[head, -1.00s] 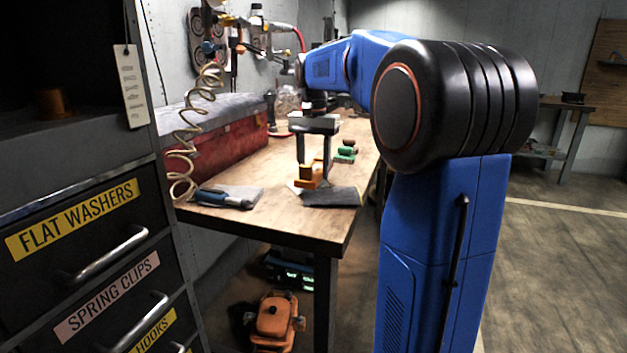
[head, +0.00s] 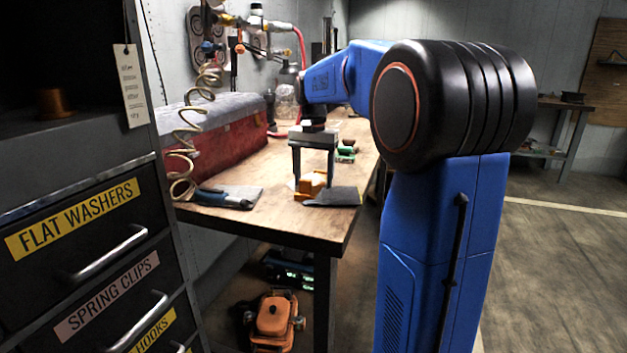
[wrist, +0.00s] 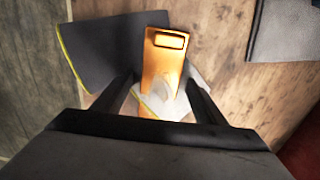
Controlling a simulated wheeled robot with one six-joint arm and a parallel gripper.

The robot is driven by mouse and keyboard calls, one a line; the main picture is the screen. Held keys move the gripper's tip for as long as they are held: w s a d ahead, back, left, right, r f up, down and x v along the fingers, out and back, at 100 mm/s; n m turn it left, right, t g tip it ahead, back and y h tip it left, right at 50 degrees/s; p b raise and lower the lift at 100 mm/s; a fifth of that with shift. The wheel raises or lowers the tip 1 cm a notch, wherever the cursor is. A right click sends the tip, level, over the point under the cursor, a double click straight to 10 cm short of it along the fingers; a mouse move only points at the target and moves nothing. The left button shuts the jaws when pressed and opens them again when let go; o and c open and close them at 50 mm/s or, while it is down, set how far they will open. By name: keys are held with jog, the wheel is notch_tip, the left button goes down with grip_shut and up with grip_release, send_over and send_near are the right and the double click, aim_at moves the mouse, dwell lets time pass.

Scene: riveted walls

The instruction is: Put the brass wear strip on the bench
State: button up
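The brass wear strip (head: 312,184) is a yellow-orange piece near the front end of the wooden bench (head: 275,222). My gripper (head: 314,180) points down over the strip. In the wrist view my gripper's fingers (wrist: 162,82) stand apart on either side of it, with a gap showing on each side. The strip's near end is partly hidden in the wrist view.
The dark sheet (head: 335,197) lies by the bench's front edge. A blue-handled tool (head: 222,199) on a grey cloth lies left. A red box (head: 220,140) and coiled hose (head: 183,150) border the bench's left side. Green items (head: 345,154) lie behind. A drawer cabinet (head: 80,230) stands left.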

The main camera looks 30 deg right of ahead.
aim_at(314, 184)
jog(key=shift+r, duration=0.1)
notch_tip(314, 184, up, 12)
dwell(0.6)
dwell(0.4)
